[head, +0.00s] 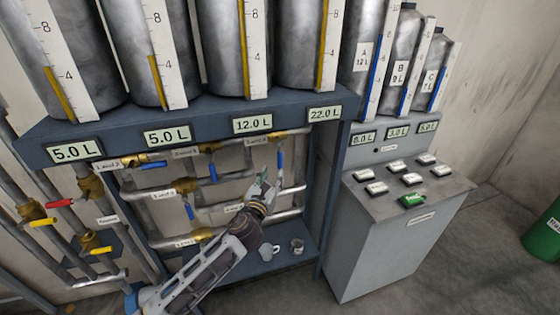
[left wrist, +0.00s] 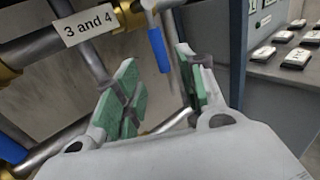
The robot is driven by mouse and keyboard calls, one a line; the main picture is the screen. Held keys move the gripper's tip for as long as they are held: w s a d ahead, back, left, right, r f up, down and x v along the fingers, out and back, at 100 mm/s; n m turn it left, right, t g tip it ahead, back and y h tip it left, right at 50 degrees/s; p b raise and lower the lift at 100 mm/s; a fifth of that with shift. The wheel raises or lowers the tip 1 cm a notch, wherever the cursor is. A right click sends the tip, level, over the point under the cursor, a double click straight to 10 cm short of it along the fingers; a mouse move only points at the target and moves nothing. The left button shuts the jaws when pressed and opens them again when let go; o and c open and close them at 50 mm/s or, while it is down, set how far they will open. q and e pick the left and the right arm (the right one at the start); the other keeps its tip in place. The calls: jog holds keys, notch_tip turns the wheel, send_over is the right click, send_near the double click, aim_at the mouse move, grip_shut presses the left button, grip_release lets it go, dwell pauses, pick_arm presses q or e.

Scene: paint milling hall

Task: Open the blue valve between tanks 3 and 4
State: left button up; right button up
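The blue valve handle labelled "3 and 4" (head: 280,162) hangs down from the upper pipe under the 22.0 L display. It also shows in the left wrist view as a blue grip (left wrist: 158,50), right of the "3 and 4" label (left wrist: 88,27). My left gripper (head: 264,180) is open, its green-padded fingers (left wrist: 158,70) spread apart. In the left wrist view, the handle appears in the gap between the fingers, beyond them. I see no contact, and the exact distance is unclear. The head view places the fingers just left of and below the handle. My right gripper is out of view.
Other blue handles (head: 211,167), (head: 155,165) sit on the pipes to the left, with a red handle (head: 60,203) farther left. A grey control cabinet (head: 385,245) with several buttons stands at right. Mugs (head: 297,246) stand on the lower shelf.

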aim_at(279, 162)
pick_arm(q)
jog(key=shift+x, duration=5.05)
jog(key=shift+c, duration=0.5)
grip_shut()
